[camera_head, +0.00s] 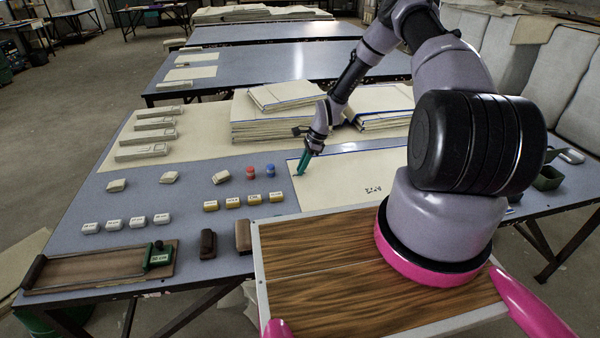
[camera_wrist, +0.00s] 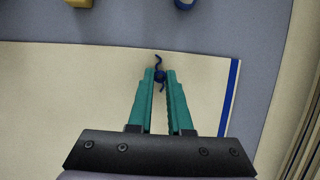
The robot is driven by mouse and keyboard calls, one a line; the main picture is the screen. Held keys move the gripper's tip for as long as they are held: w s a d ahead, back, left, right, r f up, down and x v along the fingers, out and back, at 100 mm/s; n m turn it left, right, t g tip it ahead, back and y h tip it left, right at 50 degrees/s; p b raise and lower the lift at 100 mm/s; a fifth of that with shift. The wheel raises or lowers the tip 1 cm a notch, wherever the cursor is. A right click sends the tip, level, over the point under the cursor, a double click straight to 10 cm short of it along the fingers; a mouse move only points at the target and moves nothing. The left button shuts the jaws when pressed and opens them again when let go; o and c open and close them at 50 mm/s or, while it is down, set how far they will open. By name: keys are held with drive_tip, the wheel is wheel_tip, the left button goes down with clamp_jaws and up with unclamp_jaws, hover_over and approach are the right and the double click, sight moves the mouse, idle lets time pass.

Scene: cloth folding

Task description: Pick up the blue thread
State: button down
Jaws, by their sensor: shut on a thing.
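The blue thread (camera_wrist: 160,76) is a short, knotted dark-blue piece with a curled end, seen in the wrist view between my teal fingertips. My gripper (camera_head: 301,170) is shut on it, over the left part of a cream cloth sheet (camera_head: 345,190) on the table. Its fingers also show in the wrist view (camera_wrist: 160,80). One thread end sticks out past the tips and another hangs back between the fingers. In the head view the thread is too small to make out. I cannot tell whether it still touches the cloth.
A red spool (camera_head: 250,172) and a blue spool (camera_head: 270,170) stand left of the cloth sheet. Yellow labelled blocks (camera_head: 233,202) and white blocks (camera_head: 114,225) stand in front. Folded cloth stacks (camera_head: 270,120) lie behind my gripper. A wooden board (camera_head: 95,268) lies front left.

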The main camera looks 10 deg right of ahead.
wheel_tip(320, 180, up, 15)
idle(0.8)
drive_tip(key=shift+s, duration=0.1)
